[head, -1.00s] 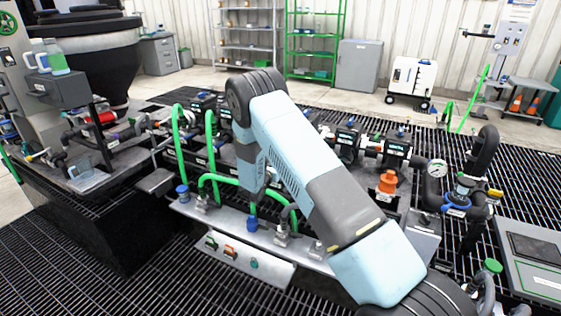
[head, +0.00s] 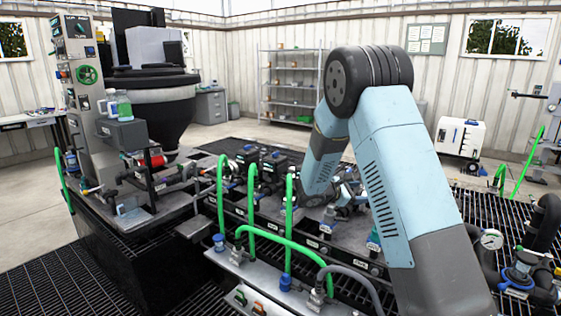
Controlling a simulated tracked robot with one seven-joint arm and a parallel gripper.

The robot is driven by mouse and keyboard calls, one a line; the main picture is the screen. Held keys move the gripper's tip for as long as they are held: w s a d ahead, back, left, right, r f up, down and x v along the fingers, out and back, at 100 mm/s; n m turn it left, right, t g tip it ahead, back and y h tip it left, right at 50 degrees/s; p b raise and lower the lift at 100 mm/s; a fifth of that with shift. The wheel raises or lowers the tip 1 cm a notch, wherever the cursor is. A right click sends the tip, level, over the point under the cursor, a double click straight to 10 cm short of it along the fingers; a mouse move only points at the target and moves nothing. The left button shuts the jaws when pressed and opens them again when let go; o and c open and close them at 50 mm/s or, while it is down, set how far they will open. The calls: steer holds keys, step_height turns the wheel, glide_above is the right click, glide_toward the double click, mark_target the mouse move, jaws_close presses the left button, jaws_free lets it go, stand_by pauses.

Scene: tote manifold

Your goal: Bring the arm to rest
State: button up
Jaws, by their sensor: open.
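My arm (head: 385,150) is raised in the right half of the head view. Its upper link rises from the bottom right to a dark elbow joint, and a light blue link (head: 328,150) slopes down and left from there. That link ends low, over the manifold bench (head: 235,262) with its pumps and valves. My gripper cannot be made out; the far end of the arm is lost among the fittings and behind my own links. I cannot tell whether the arm touches anything.
Green hoses (head: 289,225) stand up close to the arm's lower end. A black hopper (head: 150,105) and a control column (head: 85,105) stand at the left. A pressure gauge (head: 491,239) is at the right. A wire shelf (head: 290,85) and a white cart (head: 459,138) are farther back, with open floor before them.

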steer(key=s+d+r+m+g+y, duration=0.25)
steer(key=s+r+m, duration=0.35)
steer(key=s, duration=0.5)
steer(key=s+d+r+m+g+y, duration=0.2)
steer(key=s+r+m+y, duration=0.15)
steer(key=s+r, duration=0.55)
steer(key=s+a+r+m+t+y, duration=0.1)
steer(key=s+a+m+y, duration=0.2)
steer(key=s, duration=0.9)
steer(key=s+a+r+m+t+y, duration=0.2)
steer(key=s+a+m+y, duration=0.2)
steer(key=s, duration=0.7)
steer(key=shift+s+a+m+y, duration=0.35)
steer(key=shift+a+m, duration=0.2)
steer(key=shift+m, duration=0.2)
